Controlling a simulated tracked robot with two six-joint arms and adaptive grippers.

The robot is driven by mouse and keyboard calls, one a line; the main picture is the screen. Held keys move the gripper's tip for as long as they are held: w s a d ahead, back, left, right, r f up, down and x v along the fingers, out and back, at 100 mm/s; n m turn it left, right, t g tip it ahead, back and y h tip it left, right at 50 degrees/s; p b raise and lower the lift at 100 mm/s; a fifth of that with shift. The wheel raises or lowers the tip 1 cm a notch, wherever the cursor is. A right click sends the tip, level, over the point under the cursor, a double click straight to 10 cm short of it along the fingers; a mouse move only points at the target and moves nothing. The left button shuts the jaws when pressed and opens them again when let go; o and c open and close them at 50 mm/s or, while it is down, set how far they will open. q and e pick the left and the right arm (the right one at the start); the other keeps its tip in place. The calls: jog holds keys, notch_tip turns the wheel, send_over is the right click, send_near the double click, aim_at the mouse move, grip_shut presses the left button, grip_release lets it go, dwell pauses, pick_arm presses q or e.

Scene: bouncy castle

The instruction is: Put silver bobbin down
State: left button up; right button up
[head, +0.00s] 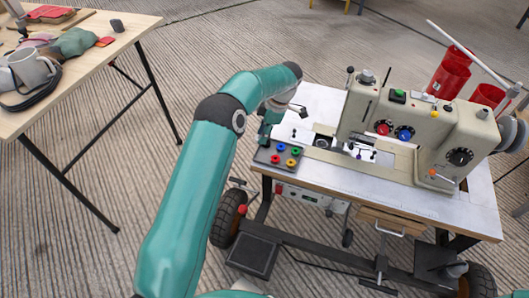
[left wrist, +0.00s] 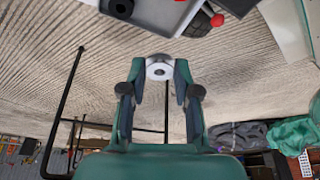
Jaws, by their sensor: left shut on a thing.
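The silver bobbin (left wrist: 159,68) is a small round spool with a hole in its middle, seen end-on in the left wrist view. My left gripper (left wrist: 159,78) is shut on it, one finger on each side. In the head view my left gripper (head: 268,125) is at the left end of the sewing table (head: 460,212), beside the grey tray with coloured discs (head: 279,153). The bobbin cannot be made out in the head view. My right gripper is in neither view.
The cream sewing machine (head: 415,125) fills much of the sewing table, with red cones (head: 449,75) behind it. A wooden table (head: 75,60) with a mug (head: 32,68) and cloth stands at left. Floor shows between the tables.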

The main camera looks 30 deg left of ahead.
aim_at(260, 156)
pick_arm(q)
notch_tip(260, 156, down, 7)
jog(key=shift+f+b, duration=0.2)
jog(key=shift+b, duration=0.55)
jog(key=shift+f, duration=0.4)
jog(key=shift+c, duration=0.3)
jog(key=o, duration=0.6)
jog(key=p+v, duration=0.3)
jog(key=v, duration=0.9)
